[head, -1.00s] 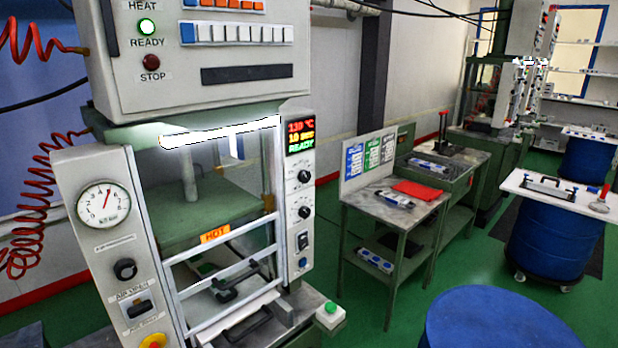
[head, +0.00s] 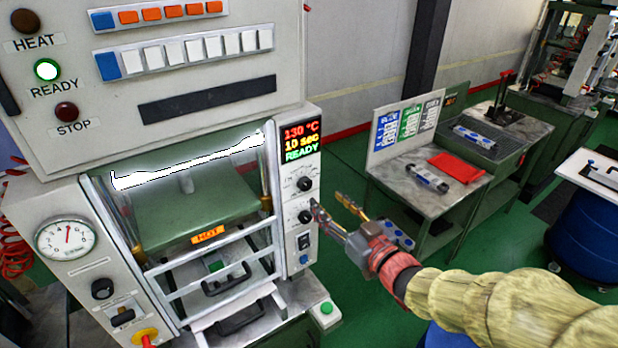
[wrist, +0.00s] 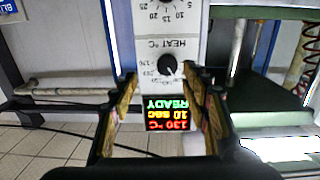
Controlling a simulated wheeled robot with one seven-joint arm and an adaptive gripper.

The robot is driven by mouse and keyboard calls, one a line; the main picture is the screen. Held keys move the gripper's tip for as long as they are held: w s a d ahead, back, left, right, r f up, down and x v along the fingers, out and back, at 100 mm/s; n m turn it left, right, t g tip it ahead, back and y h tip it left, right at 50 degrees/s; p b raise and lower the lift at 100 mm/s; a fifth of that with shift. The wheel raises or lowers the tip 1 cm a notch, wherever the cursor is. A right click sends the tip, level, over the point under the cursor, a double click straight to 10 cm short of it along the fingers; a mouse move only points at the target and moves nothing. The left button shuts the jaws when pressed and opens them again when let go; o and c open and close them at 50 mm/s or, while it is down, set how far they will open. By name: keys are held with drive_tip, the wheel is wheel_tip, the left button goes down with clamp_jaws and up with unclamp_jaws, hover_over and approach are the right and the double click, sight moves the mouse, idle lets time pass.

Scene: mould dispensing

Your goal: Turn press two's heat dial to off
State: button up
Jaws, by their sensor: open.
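The near press has a control strip (head: 312,141) on its right side. Its heat dial (head: 305,184) is a black knob just below the display (head: 300,142), which reads 130 °C, 10 sec, READY. The wrist view shows the same heat dial (wrist: 167,65) upside down, labelled HEAT °C; its pointer setting is too small to tell. My gripper (head: 328,200) is open and empty, right of the strip and near the dial's height. In the wrist view the dial lies ahead between the fingers, apart from them. No press number is readable.
A second black knob (head: 305,217) sits under the heat dial, with a switch (head: 304,242) below it. A glass guard marked HOT (head: 208,235) fronts the press. A side table (head: 440,190) with a red cloth stands to the right. Green floor lies between.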

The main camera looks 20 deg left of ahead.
sight(307, 187)
drive_tip(key=shift+y, duration=0.3)
drive_tip(key=x, duration=0.8)
drive_tip(key=shift+s+a, duration=0.35)
drive_tip(key=shift+a, duration=0.05)
drive_tip(key=shift+c, duration=1.2)
drive_tip(key=c, duration=0.9)
